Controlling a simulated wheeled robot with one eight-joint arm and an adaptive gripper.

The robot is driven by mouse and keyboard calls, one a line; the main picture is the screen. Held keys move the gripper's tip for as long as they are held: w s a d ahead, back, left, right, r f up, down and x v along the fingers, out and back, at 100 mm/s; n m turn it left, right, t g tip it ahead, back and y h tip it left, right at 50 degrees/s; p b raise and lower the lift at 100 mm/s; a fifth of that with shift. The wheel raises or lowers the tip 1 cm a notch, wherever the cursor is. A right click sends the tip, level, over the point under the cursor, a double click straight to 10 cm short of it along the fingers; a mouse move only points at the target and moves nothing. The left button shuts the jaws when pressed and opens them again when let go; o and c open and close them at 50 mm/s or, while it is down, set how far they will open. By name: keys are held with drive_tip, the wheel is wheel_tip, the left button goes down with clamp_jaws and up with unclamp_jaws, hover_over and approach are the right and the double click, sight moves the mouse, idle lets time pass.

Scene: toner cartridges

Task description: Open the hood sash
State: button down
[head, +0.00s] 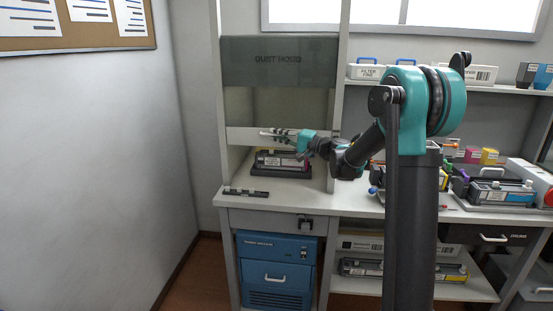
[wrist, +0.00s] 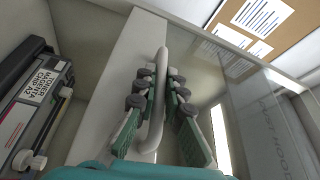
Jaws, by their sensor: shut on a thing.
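The hood sash has a pale lower rail (head: 245,135) across the dust hood (head: 235,60), with a glass pane above it. The rail stands above the hood's work surface, leaving a gap below. In the wrist view the rail (wrist: 118,85) carries a light bar handle (wrist: 157,115). My gripper (head: 284,137) is at the rail in front of the hood. In the wrist view its fingers (wrist: 161,76) lie on both sides of the handle, shut on it. The gripper hides part of the rail in the head view.
A toner cartridge (head: 278,163) sits inside the hood behind the gap; it shows at left in the wrist view (wrist: 35,110). A small dark strip (head: 245,192) lies on the counter's front edge. A blue vacuum unit (head: 277,270) stands below. Shelves are at right.

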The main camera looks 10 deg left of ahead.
sight(277, 94)
wheel_tip(277, 94, up, 15)
drive_tip(key=shift+r, duration=0.2)
drive_tip(key=c, duration=1.6)
unclamp_jaws()
drive_tip(key=v, duration=1.2)
drive_tip(key=shift+f, duration=0.1)
